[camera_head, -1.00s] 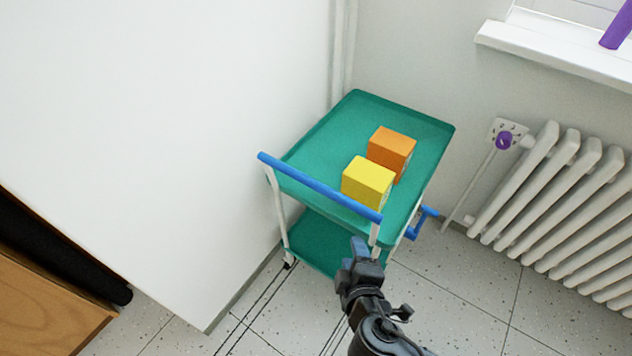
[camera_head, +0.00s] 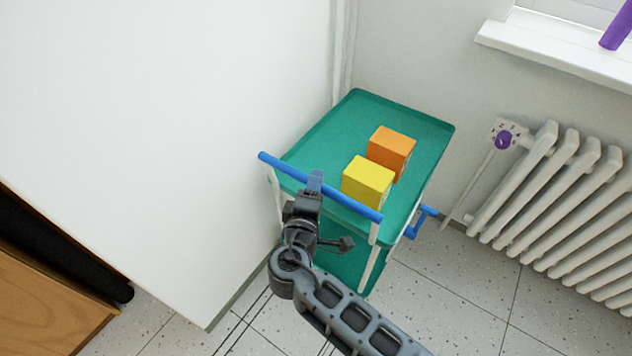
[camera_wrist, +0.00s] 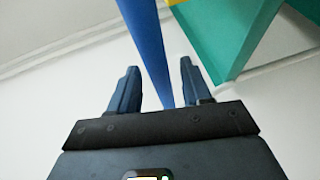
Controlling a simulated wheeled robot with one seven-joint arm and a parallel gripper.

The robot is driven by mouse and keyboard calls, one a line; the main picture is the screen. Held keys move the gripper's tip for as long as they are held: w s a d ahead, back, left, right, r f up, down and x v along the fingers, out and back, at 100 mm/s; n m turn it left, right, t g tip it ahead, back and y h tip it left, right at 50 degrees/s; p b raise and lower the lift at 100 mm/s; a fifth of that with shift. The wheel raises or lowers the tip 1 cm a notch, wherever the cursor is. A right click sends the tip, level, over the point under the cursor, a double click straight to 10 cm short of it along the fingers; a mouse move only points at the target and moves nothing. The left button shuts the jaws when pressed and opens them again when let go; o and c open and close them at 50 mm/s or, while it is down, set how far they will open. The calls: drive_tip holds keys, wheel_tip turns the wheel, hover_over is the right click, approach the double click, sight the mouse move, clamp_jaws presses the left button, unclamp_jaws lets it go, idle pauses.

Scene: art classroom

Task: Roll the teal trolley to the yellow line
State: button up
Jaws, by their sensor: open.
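The teal trolley (camera_head: 330,142) stands in the corner between a white panel and the radiator wall. Its blue push handle (camera_head: 345,202) runs along the near side. My gripper (camera_head: 316,182) is at the handle's middle in the head view. In the wrist view the blue handle bar (camera_wrist: 148,40) passes between the two open fingers of my gripper (camera_wrist: 158,88), with gaps on both sides. A yellow box (camera_head: 367,180) and an orange box (camera_head: 388,148) sit on the top tray. My arm hides part of the lower shelf. No yellow line shows.
A white panel (camera_head: 150,130) stands close on the left. A radiator (camera_head: 570,200) with a purple knob (camera_head: 503,140) is on the right wall. A small blue handle (camera_head: 422,222) sticks out at the trolley's right. Speckled floor (camera_head: 440,300) is open at front right.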

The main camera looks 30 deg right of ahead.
drive_tip(key=shift+x, duration=0.85)
drive_tip(key=shift+c, duration=0.3)
clamp_jaws()
